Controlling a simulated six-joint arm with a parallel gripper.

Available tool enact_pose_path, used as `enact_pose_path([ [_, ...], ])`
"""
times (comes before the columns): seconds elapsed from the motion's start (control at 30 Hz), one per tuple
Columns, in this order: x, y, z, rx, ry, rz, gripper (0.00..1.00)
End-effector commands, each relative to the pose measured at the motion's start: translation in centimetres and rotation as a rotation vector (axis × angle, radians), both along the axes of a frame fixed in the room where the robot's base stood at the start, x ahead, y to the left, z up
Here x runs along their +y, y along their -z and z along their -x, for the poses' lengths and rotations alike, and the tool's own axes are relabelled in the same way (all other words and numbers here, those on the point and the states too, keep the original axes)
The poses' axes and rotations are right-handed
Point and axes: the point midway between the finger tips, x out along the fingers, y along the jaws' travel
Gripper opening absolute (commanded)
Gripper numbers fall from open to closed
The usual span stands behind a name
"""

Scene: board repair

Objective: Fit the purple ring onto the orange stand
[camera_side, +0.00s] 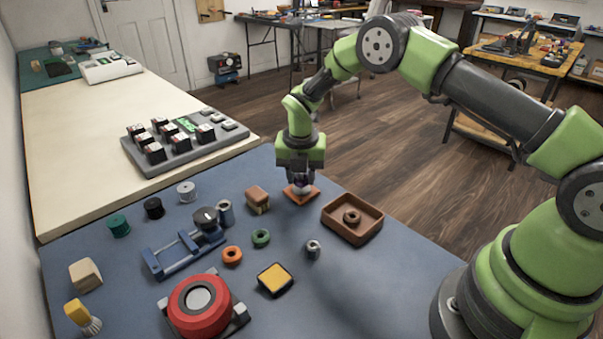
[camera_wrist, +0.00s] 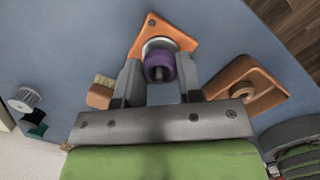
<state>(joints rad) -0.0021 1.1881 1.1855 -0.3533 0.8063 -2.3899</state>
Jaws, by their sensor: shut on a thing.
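The purple ring (camera_wrist: 159,65) is between the two fingers of my gripper (camera_wrist: 160,72), which is shut on it. The orange stand (camera_wrist: 178,39) is a flat orange plate with a pale round collar (camera_wrist: 156,43), directly beyond the ring. A grey post tip shows in the ring's hole, so the ring appears to be around the post. Whether it rests fully on the collar cannot be told. In the side view, my gripper (camera_side: 301,178) points down over the orange stand (camera_side: 296,199), with the ring mostly hidden by the fingers.
A brown tray (camera_side: 341,228) holding a brown ring (camera_side: 351,216) is close on the right of the stand. Green (camera_side: 261,238) and orange (camera_side: 232,255) rings, a blue fixture (camera_side: 180,252) and a red round device (camera_side: 199,304) lie nearer the camera.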

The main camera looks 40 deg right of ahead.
Motion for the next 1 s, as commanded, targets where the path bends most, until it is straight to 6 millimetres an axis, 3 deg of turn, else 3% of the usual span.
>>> enact_pose_path([
  [0.9, 0.0, 1.2, 0.0, 0.0, 0.0, 0.0, 0.12],
  [0.93, 0.0, 1.2, 0.0, 0.0, 0.0, 0.0, 0.36],
  [1.0, 0.0, 1.2, 0.0, 0.0, 0.0, 0.0, 0.45],
])
